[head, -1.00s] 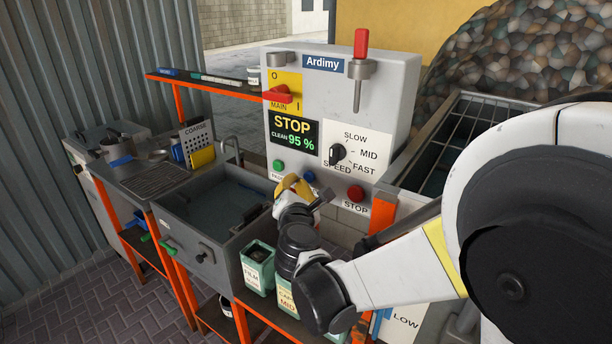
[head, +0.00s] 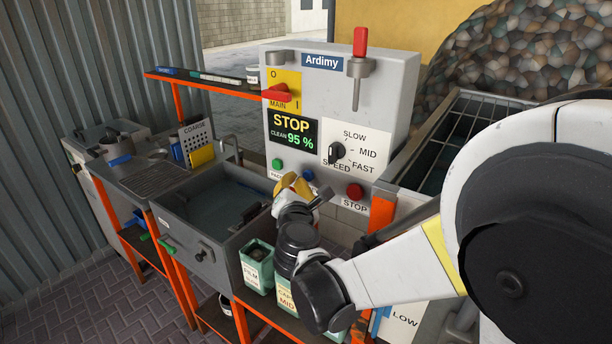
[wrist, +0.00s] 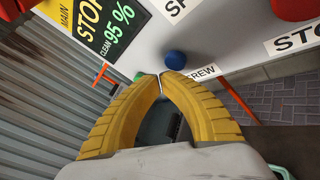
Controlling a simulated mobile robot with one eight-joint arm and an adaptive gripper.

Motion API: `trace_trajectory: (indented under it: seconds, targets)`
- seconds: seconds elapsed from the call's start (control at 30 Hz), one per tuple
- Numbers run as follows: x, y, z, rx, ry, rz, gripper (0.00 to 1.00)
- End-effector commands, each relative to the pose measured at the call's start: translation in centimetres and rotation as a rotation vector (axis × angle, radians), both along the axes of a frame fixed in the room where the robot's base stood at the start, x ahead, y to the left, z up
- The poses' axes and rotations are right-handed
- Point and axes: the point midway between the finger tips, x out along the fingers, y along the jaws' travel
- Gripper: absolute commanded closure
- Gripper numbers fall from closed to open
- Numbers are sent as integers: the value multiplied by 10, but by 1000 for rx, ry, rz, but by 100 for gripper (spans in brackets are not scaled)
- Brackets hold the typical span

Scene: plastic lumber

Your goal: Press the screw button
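The blue button (head: 307,174) sits low on the grey control panel (head: 390,110), between a green button (head: 277,164) and a red button (head: 355,191). In the wrist view the blue button (wrist: 175,60) is just beyond my fingertips, with a partly hidden label ending in "CREW" (wrist: 203,72) by it. My gripper (head: 294,180) has yellow fingers and is in front of the panel, just left of the blue button. In the wrist view my gripper (wrist: 160,77) has its fingertips together with nothing between them. A small gap to the button seems to remain.
A speed knob (head: 336,153) and a red main switch (head: 278,94) are higher on the panel. The display (head: 293,132) reads STOP and CLEAN 95 %. A grey basin (head: 175,210) is left of my gripper; green bins (head: 257,268) stand below it.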

Motion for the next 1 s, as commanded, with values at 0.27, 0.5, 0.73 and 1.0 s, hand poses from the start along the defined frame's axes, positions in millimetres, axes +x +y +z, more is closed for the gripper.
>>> trace_trajectory:
  seconds: [0.27, 0.5, 0.73, 1.0]
  targets:
    - [1, -1, 0, 0, 0, 0, 100]
    - [6, -5, 0, 0, 0, -1, 100]
    - [7, -5, 0, 0, 0, 0, 100]
    - [8, -6, 0, 0, 0, 0, 100]
